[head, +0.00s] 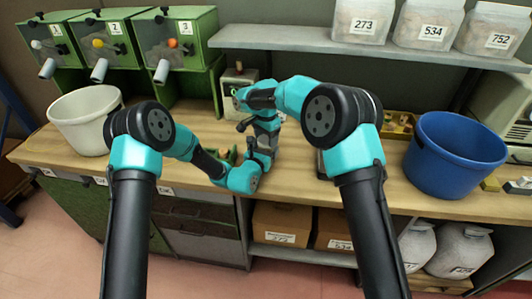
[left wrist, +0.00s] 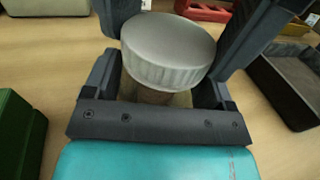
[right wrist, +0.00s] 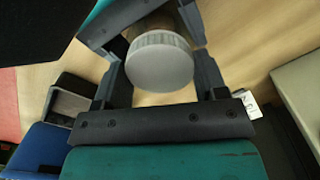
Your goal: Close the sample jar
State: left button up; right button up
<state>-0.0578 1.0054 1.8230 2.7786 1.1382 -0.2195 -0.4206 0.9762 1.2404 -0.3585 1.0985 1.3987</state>
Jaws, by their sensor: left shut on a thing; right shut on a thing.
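The sample jar stands between my two grippers near the middle of the bench; in the head view it is mostly hidden by them. In the left wrist view its grey ribbed lid (left wrist: 168,52) sits at the top of the jar body (left wrist: 152,94), which shows brownish below it. The lid also shows in the right wrist view (right wrist: 160,62). My left gripper (head: 256,162) is shut on the jar body from the left. My right gripper (head: 266,127) is shut on the lid from above. I cannot tell whether the lid is fully seated.
A white bucket (head: 86,122) stands at the left and a blue bucket (head: 455,155) at the right. Green numbered dispensers (head: 125,45) stand at the back left. A shelf (head: 290,40) holds labelled jars. A dark tray (left wrist: 288,85) and a green box (left wrist: 20,140) lie near my left gripper.

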jog(key=shift+m, duration=0.3)
jog(key=o, duration=1.1)
jog(key=shift+r, duration=0.1)
notch_tip(320, 180, up, 12)
jog(key=shift+f, duration=0.1)
pick_arm(q)
jog(key=o, duration=1.7)
